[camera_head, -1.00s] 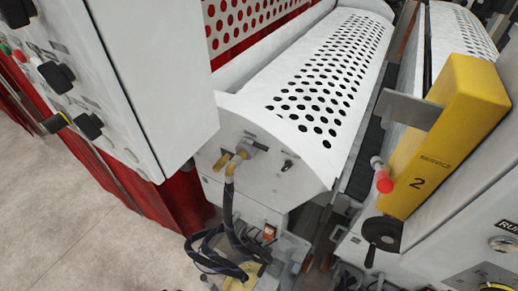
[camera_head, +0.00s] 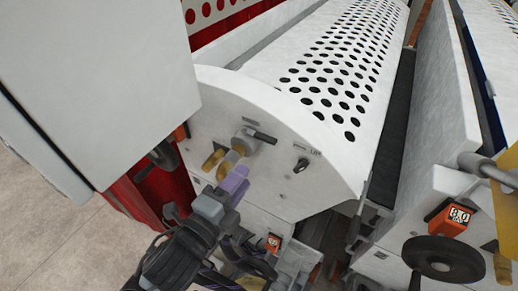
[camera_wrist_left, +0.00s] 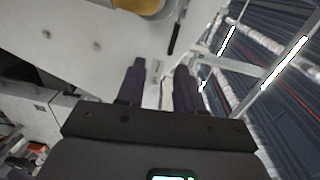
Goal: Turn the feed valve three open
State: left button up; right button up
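On the white end panel (camera_head: 270,190) of the perforated roller cover, a grey valve body with a black lever handle (camera_head: 262,136) sits above brass fittings (camera_head: 236,155). No readable label shows which valve is number three. My left gripper (camera_head: 236,184) comes up from below with its purple fingers just below the brass fittings, and partly covers them. In the left wrist view, my left gripper (camera_wrist_left: 160,86) is open, its two dark fingers apart with nothing visibly held. A brass part (camera_wrist_left: 145,7) and a black lever (camera_wrist_left: 174,34) show beyond the fingertips. My right gripper is not in view.
A small black knob (camera_head: 301,165) sits right of the valve. A white cabinet (camera_head: 90,80) stands close on the left. A black handwheel (camera_head: 443,259) and an orange counter (camera_head: 450,217) are at right. Hoses and cables lie below the panel.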

aim_at(264, 141)
pick_arm(q)
jog(key=x, duration=0.3)
jog(key=r+p+x, duration=0.1)
jog(key=x, duration=0.2)
jog(key=r+x, duration=0.1)
jog(key=x, duration=0.2)
jog(key=shift+w+r+p, duration=0.1)
jog(key=shift+w+p, duration=0.25)
jog(key=shift+w+d, duration=0.35)
jog(key=shift+w, duration=0.3)
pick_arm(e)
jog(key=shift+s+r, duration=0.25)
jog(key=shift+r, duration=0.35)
pick_arm(q)
grip_shut()
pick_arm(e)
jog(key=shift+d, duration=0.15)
